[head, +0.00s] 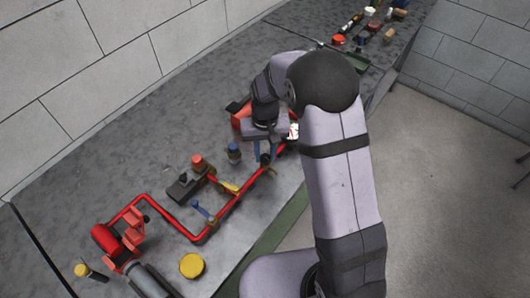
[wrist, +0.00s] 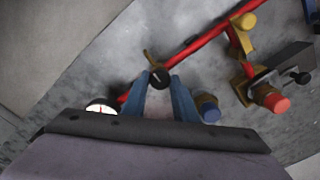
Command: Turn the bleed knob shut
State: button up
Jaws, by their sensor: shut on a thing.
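The bleed knob (wrist: 159,78) is a small black round knob on the red pipe, with a brass-coloured part beside it in the wrist view. My gripper (wrist: 157,84) has its two blue fingers on either side of the knob and is shut on it. In the head view my gripper (head: 264,152) reaches down to the far right end of the red pipe (head: 233,201), and the knob is mostly hidden there. The knob's turn angle cannot be read.
A white-faced gauge (wrist: 101,107) is close to my left finger. A blue-topped fitting (wrist: 207,107) stands just right of my right finger. A yellow-handled valve (wrist: 243,24) and a red-capped fitting (wrist: 270,97) are farther right. A yellow round cap (head: 192,265) lies near the bench's front.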

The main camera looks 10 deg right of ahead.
aim_at(265, 157)
jog(key=o, duration=1.1)
jog(key=shift+c, duration=0.2)
jog(key=shift+r+b, duration=1.15)
jog(key=shift+r, duration=2.6)
